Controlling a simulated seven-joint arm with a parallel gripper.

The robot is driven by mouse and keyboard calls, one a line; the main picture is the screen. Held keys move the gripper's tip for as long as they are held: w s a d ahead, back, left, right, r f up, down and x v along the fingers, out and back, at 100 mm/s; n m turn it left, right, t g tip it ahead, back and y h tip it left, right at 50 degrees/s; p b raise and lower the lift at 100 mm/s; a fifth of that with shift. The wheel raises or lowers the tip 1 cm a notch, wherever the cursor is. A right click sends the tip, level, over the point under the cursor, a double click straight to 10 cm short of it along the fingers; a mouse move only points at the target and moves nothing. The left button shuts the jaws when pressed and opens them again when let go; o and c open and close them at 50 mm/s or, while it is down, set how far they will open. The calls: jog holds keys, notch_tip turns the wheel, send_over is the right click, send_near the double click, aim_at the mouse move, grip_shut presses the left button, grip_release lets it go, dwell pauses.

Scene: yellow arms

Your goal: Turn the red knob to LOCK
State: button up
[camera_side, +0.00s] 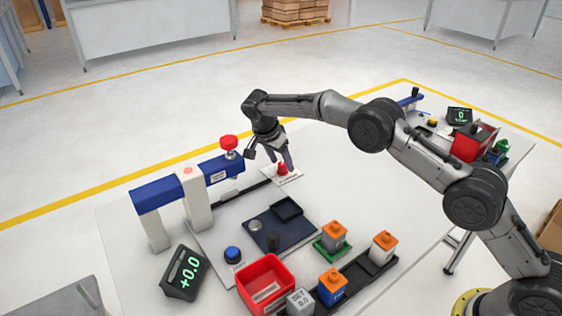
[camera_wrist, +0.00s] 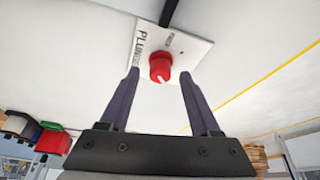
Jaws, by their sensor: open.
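The red knob (camera_side: 283,169) stands on a small white label plate (camera_side: 291,179) at the back of the work table. In the wrist view the red knob (camera_wrist: 160,66) shows a white pointer mark, on the plate (camera_wrist: 188,54) with lettering that seems to begin "PLUN"; other words are too small to read surely. My gripper (camera_side: 282,160) points down over the knob in the side view. In the wrist view my gripper (camera_wrist: 159,74) is open, with one dark finger on each side of the knob and a gap to both. Contact is not visible.
A blue and white press frame (camera_side: 161,194) with a red round top (camera_side: 229,142) stands left of my gripper.

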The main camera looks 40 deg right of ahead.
jog(key=v, duration=0.5)
jog(key=shift+w, duration=0.1)
notch_tip(320, 180, up, 7)
jog(key=shift+f, duration=0.2)
jog(key=shift+d, duration=0.15)
